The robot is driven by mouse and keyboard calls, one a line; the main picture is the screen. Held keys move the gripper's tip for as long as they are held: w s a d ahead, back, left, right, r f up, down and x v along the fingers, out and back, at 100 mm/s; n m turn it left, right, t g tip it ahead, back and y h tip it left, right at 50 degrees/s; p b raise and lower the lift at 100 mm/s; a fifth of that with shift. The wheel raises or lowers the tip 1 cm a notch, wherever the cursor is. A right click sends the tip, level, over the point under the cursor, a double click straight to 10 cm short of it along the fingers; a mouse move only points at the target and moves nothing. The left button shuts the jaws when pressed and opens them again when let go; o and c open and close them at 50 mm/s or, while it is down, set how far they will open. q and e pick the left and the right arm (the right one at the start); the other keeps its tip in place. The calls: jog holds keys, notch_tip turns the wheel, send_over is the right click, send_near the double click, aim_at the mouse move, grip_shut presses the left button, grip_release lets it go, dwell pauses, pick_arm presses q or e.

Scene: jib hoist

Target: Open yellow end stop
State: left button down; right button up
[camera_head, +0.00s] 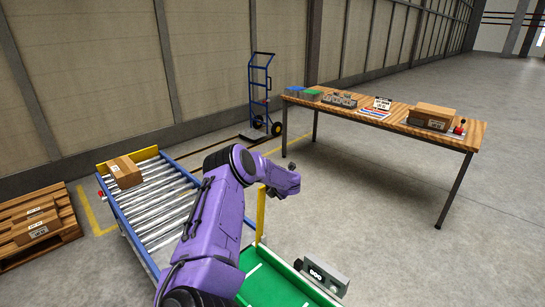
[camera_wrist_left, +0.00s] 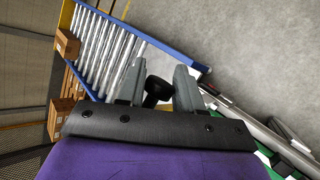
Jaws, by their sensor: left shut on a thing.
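A yellow end stop (camera_head: 260,213) stands upright as a narrow bar at the near right end of the roller conveyor, beside the green belt. My left gripper (camera_head: 285,181) is just above and right of it, its fingers small and dark in the head view. In the left wrist view the two grey fingers of my left gripper (camera_wrist_left: 159,77) are shut on a black knob (camera_wrist_left: 157,91). How the knob joins the yellow bar is hidden by my gripper and arm. My right gripper is in neither view.
The roller conveyor (camera_head: 163,204) has blue side rails and carries a cardboard box (camera_head: 124,172) at its far end. A green belt (camera_head: 270,287) lies at the near right. A wooden table (camera_head: 345,108) with boxes stands behind; open floor lies between.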

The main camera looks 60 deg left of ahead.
pick_arm(q)
jog(key=shift+d+f, duration=0.1)
jog(key=shift+f, duration=0.15)
jog(key=c, duration=0.9)
grip_release()
jog(key=shift+w, duration=0.1)
jog(key=shift+o, duration=0.2)
jog(key=shift+a, duration=0.2)
jog(key=shift+a+f, duration=0.1)
jog(key=shift+f, duration=0.05)
jog(key=v, duration=1)
jog(key=shift+p, duration=0.4)
